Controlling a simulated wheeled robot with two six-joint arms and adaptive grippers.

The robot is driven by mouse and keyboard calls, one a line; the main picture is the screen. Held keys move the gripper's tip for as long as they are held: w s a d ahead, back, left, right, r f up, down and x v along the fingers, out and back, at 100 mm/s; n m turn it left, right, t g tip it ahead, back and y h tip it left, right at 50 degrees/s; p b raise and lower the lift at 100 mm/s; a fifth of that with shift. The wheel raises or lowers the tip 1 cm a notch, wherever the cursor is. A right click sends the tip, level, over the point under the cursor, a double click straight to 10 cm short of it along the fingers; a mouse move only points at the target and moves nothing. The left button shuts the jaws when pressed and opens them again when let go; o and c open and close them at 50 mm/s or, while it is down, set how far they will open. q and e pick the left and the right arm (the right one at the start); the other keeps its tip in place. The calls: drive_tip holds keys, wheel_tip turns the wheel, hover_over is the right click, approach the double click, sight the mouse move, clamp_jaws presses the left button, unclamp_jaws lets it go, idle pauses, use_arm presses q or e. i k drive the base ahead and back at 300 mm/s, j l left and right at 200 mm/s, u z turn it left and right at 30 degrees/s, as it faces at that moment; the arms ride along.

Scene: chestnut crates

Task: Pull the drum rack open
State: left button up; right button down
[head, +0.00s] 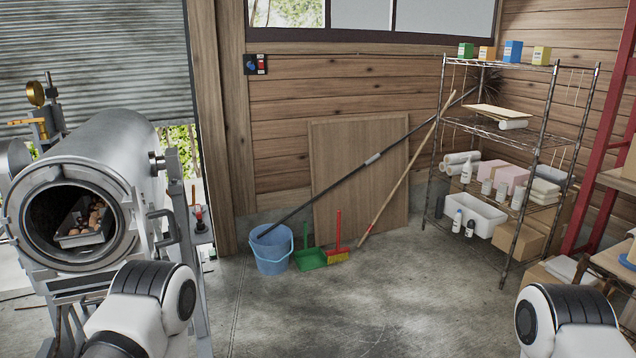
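A large grey metal drum (120,150) lies on its side on a metal stand at the left of the head view. Its round front mouth is open toward me. Inside the mouth sits a grey rack (86,239) like a tray, with several brown chestnuts (95,218) in it. The rack lies within the drum, and its far end is hidden in the dark. White arm links of mine show at the bottom left and bottom right. Neither gripper is visible in this view.
A wire shelf (548,146) with bottles and boxes stands at the right back. A blue bucket (271,255), a green dustpan (310,259) and a red brush (337,256) stand near the wall. The concrete floor in the middle (400,295) is clear.

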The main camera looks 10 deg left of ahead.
sight(89, 221)
drive_tip(key=i+l+u, duration=0.1)
drive_tip(key=i+l, duration=0.3)
drive_tip(key=i, duration=0.25)
drive_tip(key=i+l+u, duration=0.1)
drive_tip(key=i+l, duration=0.35)
drive_tip(key=i, duration=0.15)
drive_tip(key=u, duration=1.75)
drive_tip(key=k+j, duration=0.1)
drive_tip(key=j, duration=0.3)
drive_tip(key=k+j+z, duration=0.1)
drive_tip(key=j, duration=0.35)
drive_tip(key=i+j+z, duration=0.2)
drive_tip(key=j+z, duration=0.15)
drive_tip(key=j, duration=1.45)
drive_tip(key=j+z, duration=0.4)
drive_tip(key=j, duration=1.35)
